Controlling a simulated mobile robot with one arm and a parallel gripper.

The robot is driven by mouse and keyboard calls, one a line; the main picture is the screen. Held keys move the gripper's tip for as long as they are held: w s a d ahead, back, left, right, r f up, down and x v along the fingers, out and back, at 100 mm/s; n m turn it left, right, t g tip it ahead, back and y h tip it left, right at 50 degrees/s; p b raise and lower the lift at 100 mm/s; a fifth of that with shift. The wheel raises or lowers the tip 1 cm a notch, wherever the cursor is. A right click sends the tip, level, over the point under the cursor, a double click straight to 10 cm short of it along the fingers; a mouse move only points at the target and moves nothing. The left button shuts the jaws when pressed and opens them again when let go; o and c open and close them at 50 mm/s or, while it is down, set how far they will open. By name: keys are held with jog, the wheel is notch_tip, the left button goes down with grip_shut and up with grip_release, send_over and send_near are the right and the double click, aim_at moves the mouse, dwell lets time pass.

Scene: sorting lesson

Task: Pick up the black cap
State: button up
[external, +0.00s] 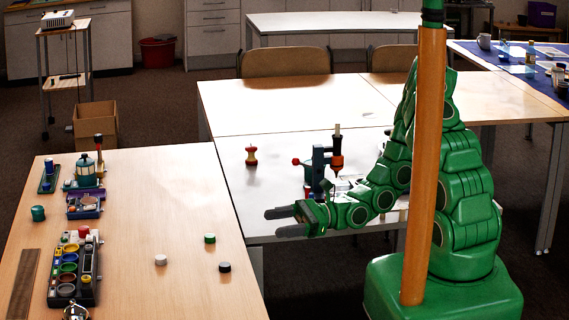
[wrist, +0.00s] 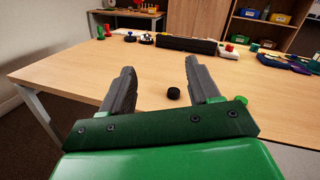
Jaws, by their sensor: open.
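The black cap (external: 224,267) lies on the wooden table at the left, near its right edge. In the wrist view the black cap (wrist: 173,93) lies on the tabletop and shows between my two fingers, closer to the right one. My gripper (external: 273,222) is open and empty, its fingers pointing left. In the external view it is right of the black cap and apart from it. Both spread fingers of my gripper (wrist: 158,68) show in the wrist view.
A green cap (external: 210,238) and a white cap (external: 161,260) lie near the black cap. A dark tray with several coloured pots (external: 89,275) and other small items stand at the table's left.

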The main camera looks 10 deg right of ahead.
aim_at(234, 269)
notch_tip(234, 269, down, 11)
jog(key=m+t, duration=0.4)
jog(key=m, duration=0.2)
jog(key=shift+w+a+r, duration=0.1)
jog(key=shift+w+a, duration=0.05)
jog(key=shift+a, duration=2.85)
jog(key=shift+w+a, duration=0.15)
jog(key=shift+a, duration=2.8)
grip_shut()
